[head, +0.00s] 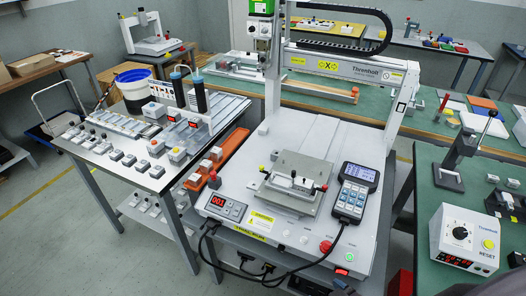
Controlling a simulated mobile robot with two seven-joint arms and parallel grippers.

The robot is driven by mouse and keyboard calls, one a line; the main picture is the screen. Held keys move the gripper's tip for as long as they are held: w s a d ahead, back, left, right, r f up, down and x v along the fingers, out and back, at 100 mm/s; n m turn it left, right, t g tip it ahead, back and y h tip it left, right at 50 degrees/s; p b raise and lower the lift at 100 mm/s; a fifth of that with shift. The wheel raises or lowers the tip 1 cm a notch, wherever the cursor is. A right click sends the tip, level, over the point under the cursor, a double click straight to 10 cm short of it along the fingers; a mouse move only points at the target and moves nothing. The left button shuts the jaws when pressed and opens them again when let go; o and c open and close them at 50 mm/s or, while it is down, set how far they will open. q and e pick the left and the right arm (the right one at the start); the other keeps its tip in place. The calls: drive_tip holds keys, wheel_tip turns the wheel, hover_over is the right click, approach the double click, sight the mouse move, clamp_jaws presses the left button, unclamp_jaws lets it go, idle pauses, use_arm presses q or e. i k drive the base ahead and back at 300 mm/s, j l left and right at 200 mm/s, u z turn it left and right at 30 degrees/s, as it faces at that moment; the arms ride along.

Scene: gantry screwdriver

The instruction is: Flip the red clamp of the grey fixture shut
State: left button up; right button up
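The grey fixture (302,165) sits on the white bed of the gantry machine, in the middle of the head view. A small red knob (323,188), likely the red clamp's, shows at its front right side. The knobs are too small to tell how the clamp's lever stands. Neither of my grippers shows in the view.
A handheld keypad unit (356,190) stands at the fixture's right. The gantry's upright and beam (345,68) rise behind the bed. The white bed (300,128) behind the fixture is clear.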

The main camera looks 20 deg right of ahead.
sight(324, 187)
drive_tip(key=z, duration=1.15)
